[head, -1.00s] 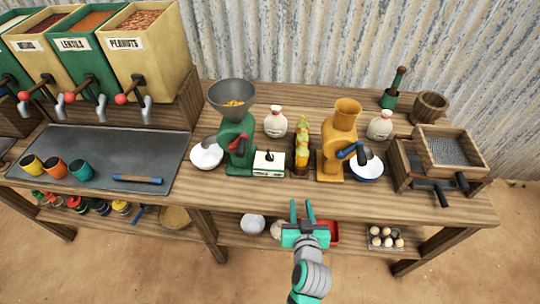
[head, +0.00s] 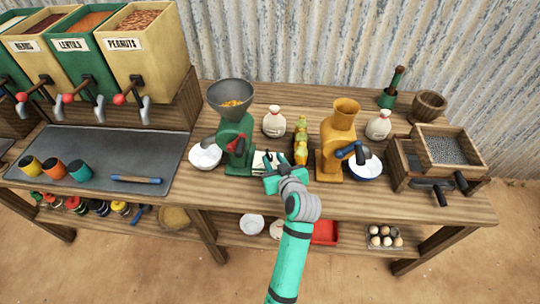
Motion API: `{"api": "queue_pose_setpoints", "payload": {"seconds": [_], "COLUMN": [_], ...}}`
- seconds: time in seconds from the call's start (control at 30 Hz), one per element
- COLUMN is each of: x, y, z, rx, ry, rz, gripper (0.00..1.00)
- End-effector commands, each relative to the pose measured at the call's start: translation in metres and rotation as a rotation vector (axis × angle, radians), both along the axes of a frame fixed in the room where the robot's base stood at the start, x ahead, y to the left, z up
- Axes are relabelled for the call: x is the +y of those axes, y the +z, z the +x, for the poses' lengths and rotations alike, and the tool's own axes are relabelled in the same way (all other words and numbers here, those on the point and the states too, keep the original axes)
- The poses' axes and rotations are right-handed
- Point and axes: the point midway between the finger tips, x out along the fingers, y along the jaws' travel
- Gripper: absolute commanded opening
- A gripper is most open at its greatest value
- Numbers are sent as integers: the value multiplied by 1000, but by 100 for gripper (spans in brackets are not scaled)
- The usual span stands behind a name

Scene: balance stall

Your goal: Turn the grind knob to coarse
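A green grinder (head: 236,140) with a grey hopper and a red crank handle stands on the bench. The small white control box (head: 262,158) is at its right foot.
A yellow grinder (head: 340,135) with a blue crank stands to the right. A white bowl (head: 205,156) is left of the green grinder. The bench front (head: 400,205) is clear.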

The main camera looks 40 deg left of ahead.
Motion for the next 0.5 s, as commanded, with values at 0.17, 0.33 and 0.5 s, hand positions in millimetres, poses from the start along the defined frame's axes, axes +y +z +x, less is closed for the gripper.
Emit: {"api": "queue_pose_setpoints", "payload": {"seconds": [0.17, 0.33, 0.5], "x": [19, 27, 29], "y": [-10, -14, -15], "z": [13, 20, 21], "rx": [1, 0, 0], "ry": [0, -1, -1], "rz": [-2, 0, 0], "gripper": [29, 29, 29]}}
